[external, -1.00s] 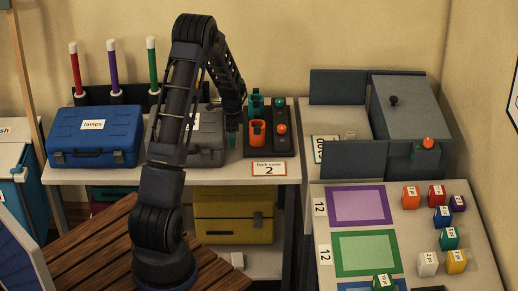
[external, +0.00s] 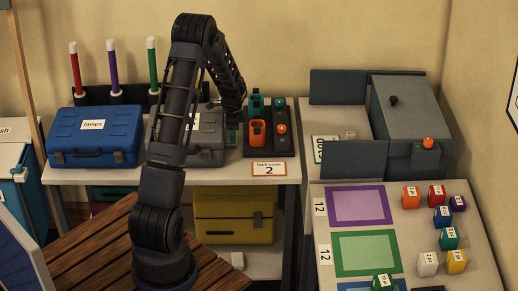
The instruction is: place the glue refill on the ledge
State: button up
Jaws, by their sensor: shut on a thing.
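My gripper (external: 233,121) is at the end of my bent arm, low over the white bench between the grey case and the dark charger-like block. It is small and partly lost against the dark arm. It is shut on a small teal piece (external: 231,133), whose lower part shows beneath it. I cannot read a label to confirm that this is the glue refill. I cannot tell whether the piece touches the bench. No surface is marked as the ledge; the bench top (external: 215,174) lies below my gripper.
The grey case (external: 208,142) stands close on the left, a blue lamps case (external: 94,137) beyond it. The dark block (external: 270,143) with orange and teal holders is close on the right. A "2" card (external: 269,169) is in front. Several coloured blocks stand on the right table (external: 405,232).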

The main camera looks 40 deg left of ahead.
notch_tip(320, 180, up, 18)
jog(key=w+d+f+n, duration=0.1)
jog(key=d+f+n, duration=0.25)
jog(key=d, duration=0.75)
jog(key=w+d+f+n, duration=0.1)
jog(key=d+f+n, duration=0.25)
jog(key=d, duration=0.75)
jog(key=w+d+f+n, duration=0.15)
jog(key=d+f, duration=0.25)
jog(key=d, duration=0.7)
notch_tip(320, 180, up, 17)
jog(key=w+d+m, duration=0.2)
jog(key=w+m, duration=0.2)
jog(key=w, duration=0.6)
jog(key=w+d+m, duration=0.2)
jog(key=w+m, duration=0.3)
jog(key=w, duration=0.6)
jog(key=shift+n, duration=0.25)
notch_tip(320, 180, down, 25)
jog(key=shift+d, duration=0.15)
jog(key=shift+f, duration=0.1)
jog(key=o, duration=1)
jog(key=shift+o, duration=0.2)
